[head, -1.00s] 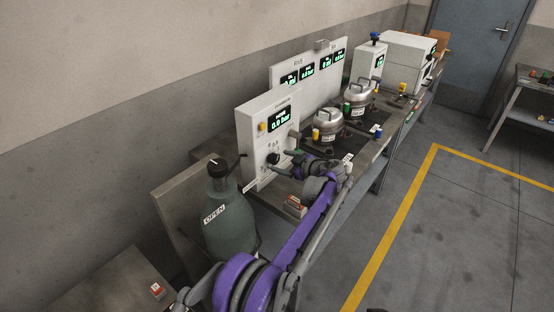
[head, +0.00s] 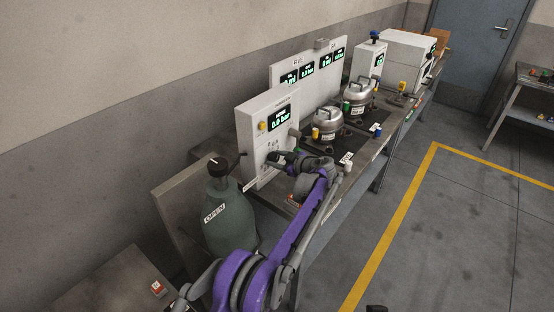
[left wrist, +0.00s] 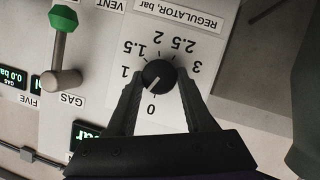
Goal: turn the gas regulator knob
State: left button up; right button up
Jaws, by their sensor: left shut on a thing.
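The gas regulator knob (left wrist: 158,76) is black and round, on a white panel (head: 250,124) with a printed scale. In the upside-down left wrist view its white pointer line lies between the 0 and 1 marks. My left gripper (head: 273,160) is at the panel front in the head view, and its wrist hides the knob there. In the left wrist view its two dark fingers (left wrist: 160,80) are shut on the knob from both sides. The panel's display (head: 281,119) reads 0.0 bar. My right gripper is not in view.
A green gas cylinder (head: 226,218) with an OPEN label stands left of the panel. A green-tipped lever (left wrist: 64,50) sits beside the scale.

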pick_arm(q)
grip_shut()
jog(key=shift+r+m+p, duration=0.15)
jog(key=shift+m+p, duration=0.15)
jog(key=shift+p, duration=0.1)
jog(key=shift+w+d+r+m+g+y+p, duration=0.1)
jog(key=shift+w+m+g+y+p, duration=0.1)
jog(key=shift+m+g+p, duration=0.35)
jog(key=shift+w+d+r+m+g+y+p, duration=0.1)
jog(key=shift+m+g+y+p, duration=0.2)
jog(key=shift+p, duration=0.35)
jog(key=shift+f+m+g+p, duration=0.2)
jog(key=shift+m+g+p, duration=0.2)
jog(key=shift+m, duration=0.25)
jog(key=shift+s+f+m+y, duration=0.1)
jog(key=shift+f+m+y, duration=0.05)
jog(key=shift+m+y, duration=0.3)
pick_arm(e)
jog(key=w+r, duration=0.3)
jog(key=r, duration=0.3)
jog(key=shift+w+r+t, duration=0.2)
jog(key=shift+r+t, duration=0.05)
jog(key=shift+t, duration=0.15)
pick_arm(q)
jog(key=shift+g, duration=0.25)
jog(key=o, duration=1.2)
grip_release()
